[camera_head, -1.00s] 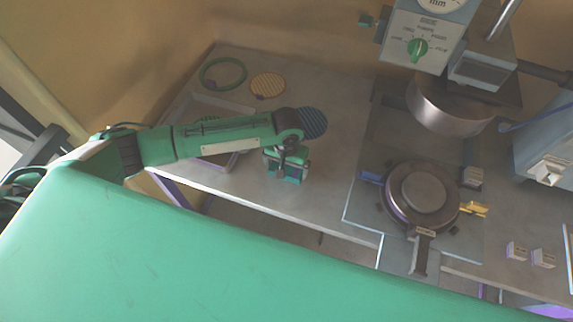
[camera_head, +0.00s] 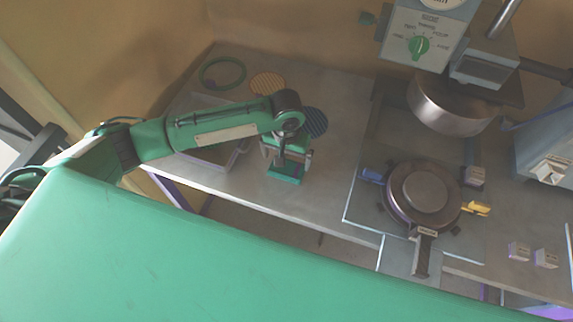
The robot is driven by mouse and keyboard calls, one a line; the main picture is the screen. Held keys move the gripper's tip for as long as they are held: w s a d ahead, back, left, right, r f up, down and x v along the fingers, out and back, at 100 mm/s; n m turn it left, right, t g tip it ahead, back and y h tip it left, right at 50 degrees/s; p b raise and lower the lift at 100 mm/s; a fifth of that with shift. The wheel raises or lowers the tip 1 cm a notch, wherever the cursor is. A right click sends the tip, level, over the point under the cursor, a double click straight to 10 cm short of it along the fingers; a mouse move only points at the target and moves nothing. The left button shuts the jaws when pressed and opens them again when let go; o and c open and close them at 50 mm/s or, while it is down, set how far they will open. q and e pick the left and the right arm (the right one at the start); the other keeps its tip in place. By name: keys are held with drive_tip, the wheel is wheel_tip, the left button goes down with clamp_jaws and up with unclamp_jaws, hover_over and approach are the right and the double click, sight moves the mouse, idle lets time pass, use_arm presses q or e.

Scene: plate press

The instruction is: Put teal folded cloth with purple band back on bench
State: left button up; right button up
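My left gripper (camera_head: 287,160) points down over the bench (camera_head: 335,180), near its front edge. Its fingers look spread apart. A small teal block-like piece (camera_head: 286,172) shows low between the fingers; it may be the teal folded cloth, but no purple band can be made out. I cannot tell whether the fingers press on it or whether it rests on the bench. My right gripper is not in view.
A dark blue striped disc (camera_head: 315,122), an orange striped disc (camera_head: 267,84) and a green ring (camera_head: 222,73) lie behind. A grey tray (camera_head: 238,158) is left, partly under my arm. A round plate press (camera_head: 420,195) stands right. Bare bench lies between gripper and press.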

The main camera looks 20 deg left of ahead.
sight(287, 168)
use_arm(q)
wheel_tip(287, 168, up, 7)
drive_tip(key=shift+b, duration=0.4)
drive_tip(key=shift+f, duration=0.1)
